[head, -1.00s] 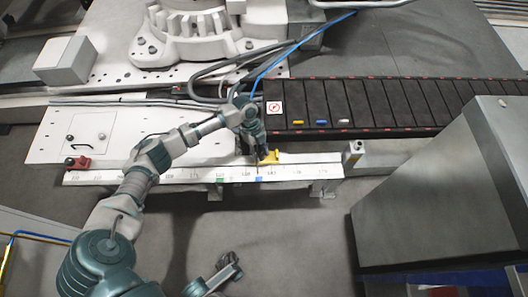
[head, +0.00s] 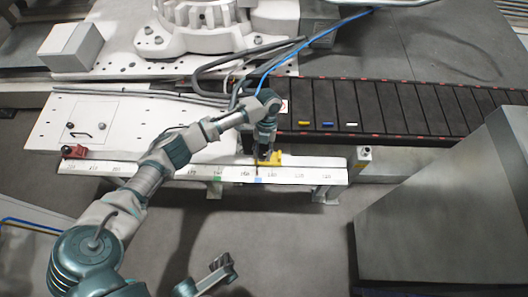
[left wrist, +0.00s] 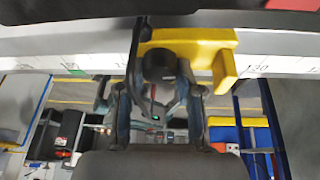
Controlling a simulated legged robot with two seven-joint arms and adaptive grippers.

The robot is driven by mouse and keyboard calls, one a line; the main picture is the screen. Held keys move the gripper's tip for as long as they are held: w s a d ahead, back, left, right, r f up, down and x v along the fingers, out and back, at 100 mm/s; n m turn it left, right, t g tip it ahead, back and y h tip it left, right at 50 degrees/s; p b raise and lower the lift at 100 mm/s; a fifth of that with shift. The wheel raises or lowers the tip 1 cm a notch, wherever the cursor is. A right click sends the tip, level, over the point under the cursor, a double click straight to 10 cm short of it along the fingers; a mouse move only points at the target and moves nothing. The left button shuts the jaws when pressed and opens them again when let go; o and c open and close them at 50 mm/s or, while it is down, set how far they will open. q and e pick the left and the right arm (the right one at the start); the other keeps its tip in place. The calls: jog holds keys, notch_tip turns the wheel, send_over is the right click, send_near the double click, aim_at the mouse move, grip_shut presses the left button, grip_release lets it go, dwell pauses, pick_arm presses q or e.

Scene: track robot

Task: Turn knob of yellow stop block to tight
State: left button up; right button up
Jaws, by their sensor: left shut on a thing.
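The yellow stop block (head: 275,158) sits on the white measuring rail (head: 310,174), right of its middle. My left gripper (head: 263,155) reaches down to the block from above, at its left part. In the left wrist view the yellow block (left wrist: 204,42) is near, with a round black knob (left wrist: 157,64) on its facing side. The fingers of my left gripper (left wrist: 158,78) stand on both sides of the knob and are shut on it. The knob's contact sides are partly hidden by the fingers.
A red stop block (head: 74,151) sits at the rail's left end. A dark roller conveyor (head: 400,105) with small coloured pieces lies behind on the right. A large grey cabinet (head: 450,215) stands at the right. Cables (head: 215,75) run behind my left arm.

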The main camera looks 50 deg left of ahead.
pick_arm(q)
jog(key=shift+w+r+m, duration=0.1)
jog(key=shift+w+m, duration=0.05)
jog(key=shift+m, duration=0.35)
jog(key=shift+a, duration=0.1)
jog(key=o, duration=1.1)
jog(key=shift+o, duration=0.3)
jog(key=shift+r, duration=0.25)
jog(key=v, duration=1.1)
jog(key=shift+w, duration=0.2)
